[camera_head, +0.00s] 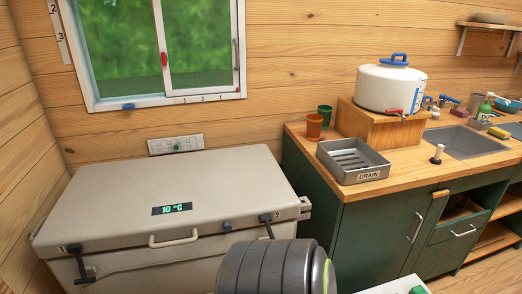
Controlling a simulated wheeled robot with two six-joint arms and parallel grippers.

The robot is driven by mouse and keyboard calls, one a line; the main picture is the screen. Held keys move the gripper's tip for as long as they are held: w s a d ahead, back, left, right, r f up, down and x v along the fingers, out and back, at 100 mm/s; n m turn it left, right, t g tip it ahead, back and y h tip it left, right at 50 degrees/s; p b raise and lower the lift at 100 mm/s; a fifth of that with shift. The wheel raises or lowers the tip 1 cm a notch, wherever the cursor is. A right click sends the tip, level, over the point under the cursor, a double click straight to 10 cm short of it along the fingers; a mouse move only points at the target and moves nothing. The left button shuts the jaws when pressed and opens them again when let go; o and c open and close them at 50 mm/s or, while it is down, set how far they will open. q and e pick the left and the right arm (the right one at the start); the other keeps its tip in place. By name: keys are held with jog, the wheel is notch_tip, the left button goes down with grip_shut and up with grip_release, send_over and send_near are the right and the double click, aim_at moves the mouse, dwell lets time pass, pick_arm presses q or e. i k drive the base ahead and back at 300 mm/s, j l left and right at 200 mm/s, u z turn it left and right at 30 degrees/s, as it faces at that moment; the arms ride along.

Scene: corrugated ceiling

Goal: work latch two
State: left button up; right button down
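A light grey chest cooler (115,190) with its lid down stands at the left, its display reading 10 °C. On its front right edge is a dark latch (267,226) beside a small "2" mark. It hangs from the lid edge over the front; I cannot tell if it is fastened. A second dark latch (79,263) is at the front left corner. A pale handle (174,238) sits between them. Neither of my grippers shows in the head view.
A grey ribbed round form (268,268) at the bottom centre covers part of the cooler's front. Right of the cooler is a green cabinet with a wooden counter (295,130), holding a metal DRAIN tray (353,163) and a white water container (390,86). A window is above the cooler.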

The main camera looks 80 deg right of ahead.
aim_at(265, 218)
jog(key=z, duration=2.65)
